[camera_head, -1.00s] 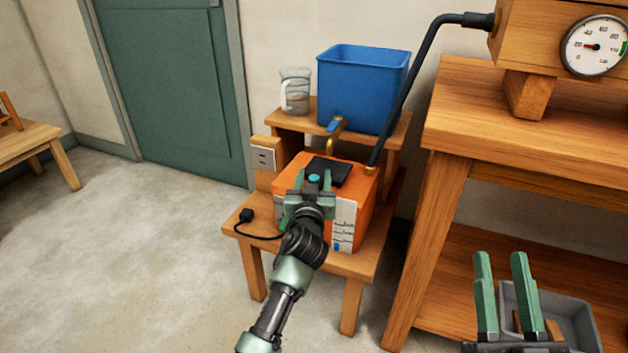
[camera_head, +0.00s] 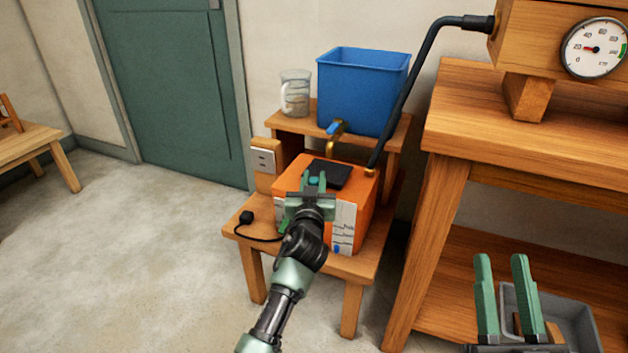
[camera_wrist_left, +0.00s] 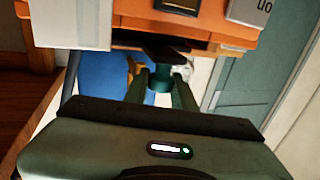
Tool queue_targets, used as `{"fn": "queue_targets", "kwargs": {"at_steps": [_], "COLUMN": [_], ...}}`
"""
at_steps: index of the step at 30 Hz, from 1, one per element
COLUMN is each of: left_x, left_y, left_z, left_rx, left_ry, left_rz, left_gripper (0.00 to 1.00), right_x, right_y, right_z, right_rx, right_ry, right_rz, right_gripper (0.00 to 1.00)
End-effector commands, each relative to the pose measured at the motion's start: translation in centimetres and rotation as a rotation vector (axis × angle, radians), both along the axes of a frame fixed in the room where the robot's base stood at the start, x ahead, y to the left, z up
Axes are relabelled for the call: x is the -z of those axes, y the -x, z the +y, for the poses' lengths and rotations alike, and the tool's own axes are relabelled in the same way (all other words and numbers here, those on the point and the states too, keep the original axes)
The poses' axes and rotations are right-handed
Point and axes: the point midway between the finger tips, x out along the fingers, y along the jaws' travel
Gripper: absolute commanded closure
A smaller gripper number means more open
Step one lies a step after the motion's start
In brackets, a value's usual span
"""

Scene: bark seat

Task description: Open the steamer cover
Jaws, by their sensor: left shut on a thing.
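The steamer is an orange box (camera_head: 298,178) on a low wooden stand, with white panels on its front. Its dark cover (camera_head: 330,172) lies over the opening on top, with a small teal knob (camera_head: 314,181). My left gripper (camera_head: 313,178) is shut on this knob from the front. In the left wrist view the fingers (camera_wrist_left: 161,82) close around the knob's stem, under the dark cover (camera_wrist_left: 165,50); the orange box (camera_wrist_left: 190,25) is at the top. My right gripper (camera_head: 501,258) is open and empty at the lower right, away from the steamer.
A black hose (camera_head: 410,90) rises from the steamer's right rear to a wooden box with a gauge (camera_head: 594,47). A blue tank (camera_head: 362,88) with a tap and a glass jug (camera_head: 295,92) stand behind. A workbench (camera_head: 530,140) stands right; a grey tray (camera_head: 570,310) is below.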

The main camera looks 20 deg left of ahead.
Motion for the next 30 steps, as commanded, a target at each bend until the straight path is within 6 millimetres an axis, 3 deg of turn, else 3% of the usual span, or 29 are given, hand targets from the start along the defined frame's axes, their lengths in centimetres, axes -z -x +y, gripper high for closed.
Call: {"fn": "queue_targets", "kwargs": {"at_steps": [30], "left_x": [0.06], "left_y": [-0.04], "left_z": [0.53], "left_rx": [0.0], "left_ry": [-0.001], "left_rz": [0.003], "left_gripper": [1.0], "right_x": [0.18], "right_y": [-0.27], "right_z": [-0.06], "right_rx": [0.003], "right_ry": [0.009], "right_rz": [0.026], "right_gripper": [0.64]}}
